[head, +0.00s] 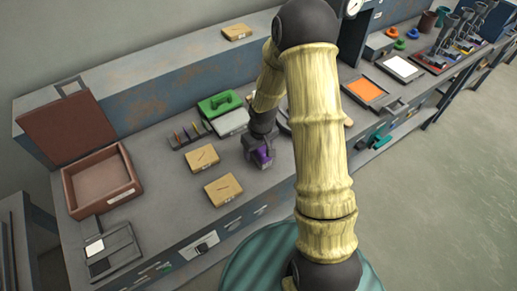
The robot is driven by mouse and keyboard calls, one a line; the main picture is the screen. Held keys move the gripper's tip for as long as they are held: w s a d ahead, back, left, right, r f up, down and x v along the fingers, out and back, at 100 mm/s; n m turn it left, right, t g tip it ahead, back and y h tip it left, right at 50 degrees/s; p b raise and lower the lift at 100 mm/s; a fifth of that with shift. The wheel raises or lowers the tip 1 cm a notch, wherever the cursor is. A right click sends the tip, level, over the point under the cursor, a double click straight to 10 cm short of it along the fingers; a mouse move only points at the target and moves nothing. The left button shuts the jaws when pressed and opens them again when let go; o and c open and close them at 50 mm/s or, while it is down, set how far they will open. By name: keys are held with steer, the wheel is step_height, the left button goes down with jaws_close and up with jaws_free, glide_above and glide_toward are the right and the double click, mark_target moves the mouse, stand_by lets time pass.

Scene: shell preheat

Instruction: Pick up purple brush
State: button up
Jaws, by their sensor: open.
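The purple brush (264,157) is in the head view, on or just above the grey bench, right at the tip of my gripper (257,149). Only a small purple part of it shows. My gripper's dark body covers the rest. My gripper points down at the bench and its jaws are open around or beside the purple part; I cannot tell which, nor whether they touch it.
Two cardboard boxes (223,188) lie left of my gripper. A green case (219,105) and a small rack (189,136) stand behind. An open brown box (98,181) is far left. My arm hides the bench's middle; an orange tray (367,88) lies right.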

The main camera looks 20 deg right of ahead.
steer(key=c, duration=1.3)
steer(key=shift+o, duration=0.2)
steer(key=shift+r, duration=0.1)
step_height(320, 180, up, 10)
steer(key=shift+f, duration=0.1)
steer(key=o, duration=0.6)
steer(key=c, duration=0.3)
